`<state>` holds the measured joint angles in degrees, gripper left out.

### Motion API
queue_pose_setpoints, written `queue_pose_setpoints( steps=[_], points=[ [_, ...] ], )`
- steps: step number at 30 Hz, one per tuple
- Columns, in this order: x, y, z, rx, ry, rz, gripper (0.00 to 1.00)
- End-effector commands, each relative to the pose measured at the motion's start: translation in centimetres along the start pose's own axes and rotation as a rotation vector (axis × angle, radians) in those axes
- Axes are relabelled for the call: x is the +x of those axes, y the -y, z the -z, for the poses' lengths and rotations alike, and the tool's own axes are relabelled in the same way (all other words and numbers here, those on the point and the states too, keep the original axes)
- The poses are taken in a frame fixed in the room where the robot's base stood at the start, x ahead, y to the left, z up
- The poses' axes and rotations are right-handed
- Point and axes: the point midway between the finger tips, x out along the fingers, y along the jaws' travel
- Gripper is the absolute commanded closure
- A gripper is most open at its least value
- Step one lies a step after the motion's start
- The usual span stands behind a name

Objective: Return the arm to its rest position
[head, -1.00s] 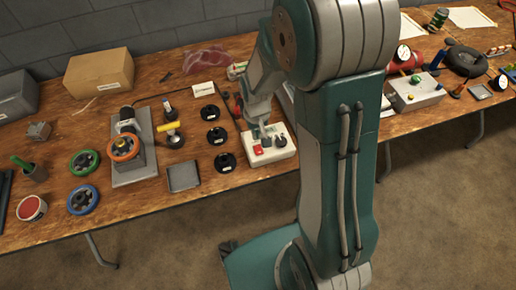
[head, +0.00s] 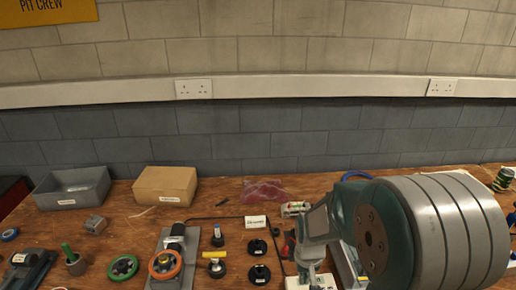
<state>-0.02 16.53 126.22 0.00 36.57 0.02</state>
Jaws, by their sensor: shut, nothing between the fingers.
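My arm comes in at the lower right of the head view, with its large grey and teal joint in front of the bench. My gripper (head: 312,272) is at the bottom edge of the picture, pointing down, shut and empty. It is over or just at a white switch box (head: 294,284), which is mostly cut off by the picture edge. I cannot tell whether the fingertips touch the box.
The wooden bench (head: 120,208) runs along a block wall. A grey bin (head: 72,188) and a cardboard box (head: 165,185) stand at the back left. Black discs (head: 257,247), an orange-ringed valve (head: 165,265) and a green wheel (head: 123,268) lie left of my gripper.

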Motion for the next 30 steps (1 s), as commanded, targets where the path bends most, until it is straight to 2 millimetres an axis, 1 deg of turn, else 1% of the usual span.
queue_pose_setpoints(
  steps=[1, 2, 6, 8, 12, 15, 17, 21, 24, 27, 30],
  points=[
    [-1.3, 0.0, -0.2, 0.000, -0.022, 0.000, 1.00],
    [-2.1, 0.0, -0.4, 0.000, -0.035, 0.000, 1.00],
    [-6.5, 0.0, -1.7, 0.000, -0.105, 0.000, 1.00],
    [-8.2, 0.0, -2.5, 0.000, -0.133, 0.000, 1.00],
    [-11.9, 0.0, -4.5, 0.000, -0.202, 0.000, 1.00],
    [-14.2, 0.0, -6.2, 0.000, -0.250, 0.000, 1.00],
    [-15.5, 0.0, -7.2, 0.000, -0.281, 0.000, 1.00],
    [-18.1, 0.0, -9.9, 0.000, -0.349, 0.000, 1.00],
    [-19.5, 0.0, -11.9, 0.000, -0.397, 0.000, 1.00],
    [-20.6, 0.0, -13.7, 0.000, -0.438, 0.000, 1.00],
    [-21.2, 0.0, -14.9, 0.000, -0.466, 0.000, 1.00]
  ],
)
